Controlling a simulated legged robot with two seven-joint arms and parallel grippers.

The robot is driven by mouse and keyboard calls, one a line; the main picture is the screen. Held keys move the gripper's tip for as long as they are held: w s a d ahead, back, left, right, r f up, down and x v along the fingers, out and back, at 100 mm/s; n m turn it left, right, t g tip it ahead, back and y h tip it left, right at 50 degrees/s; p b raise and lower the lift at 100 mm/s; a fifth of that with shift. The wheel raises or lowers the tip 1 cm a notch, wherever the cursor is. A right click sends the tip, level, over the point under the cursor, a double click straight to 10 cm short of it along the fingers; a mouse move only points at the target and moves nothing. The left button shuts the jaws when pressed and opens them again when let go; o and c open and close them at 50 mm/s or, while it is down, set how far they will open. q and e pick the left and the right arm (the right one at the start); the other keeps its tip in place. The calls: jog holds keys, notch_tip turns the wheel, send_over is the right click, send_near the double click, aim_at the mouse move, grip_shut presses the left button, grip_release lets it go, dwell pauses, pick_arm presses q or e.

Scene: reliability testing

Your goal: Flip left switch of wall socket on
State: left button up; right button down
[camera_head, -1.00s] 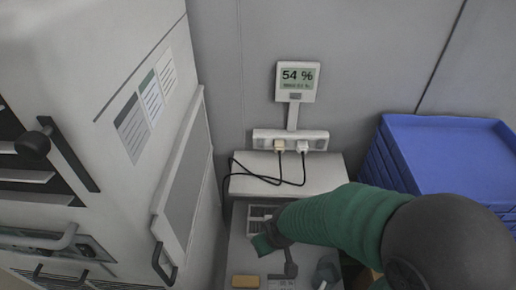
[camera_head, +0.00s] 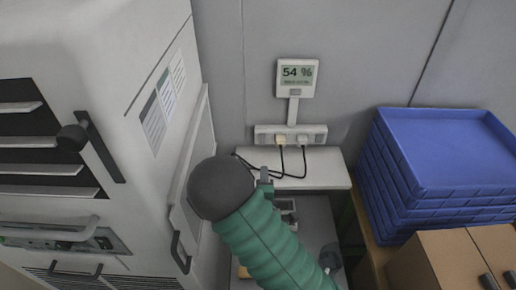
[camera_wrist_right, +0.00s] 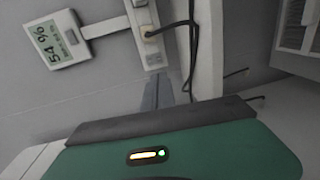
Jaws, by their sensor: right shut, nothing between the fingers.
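The white wall socket strip (camera_head: 316,134) is fixed to the wall below a display panel. Two plugs with black cables sit in it, a beige one (camera_head: 281,140) and a pale one (camera_head: 302,141). Its switches are too small to tell, so their positions are unclear. My right gripper (camera_head: 264,172) is shut and empty, below and a little left of the socket, partly hidden by my green arm. In the right wrist view my shut fingers (camera_wrist_right: 163,92) are near the wall beside the socket strip (camera_wrist_right: 140,22), apart from it in the picture. My left gripper is not in view.
A white ledge (camera_head: 325,168) lies under the socket, with the black cables (camera_head: 268,174) hanging over it. A white cabinet (camera_head: 140,60) stands at left. Stacked blue trays (camera_head: 450,150) and cardboard boxes (camera_head: 450,262) are at right. The display (camera_head: 298,76) reads 54 %.

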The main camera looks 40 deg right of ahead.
send_near(263, 143)
jog(key=p+x, duration=0.1)
jog(key=x, duration=0.5)
jog(key=shift+w+d, duration=0.2)
jog(key=shift+w, duration=0.05)
jog(key=shift+w+d, duration=0.1)
jog(key=shift+w, duration=0.1)
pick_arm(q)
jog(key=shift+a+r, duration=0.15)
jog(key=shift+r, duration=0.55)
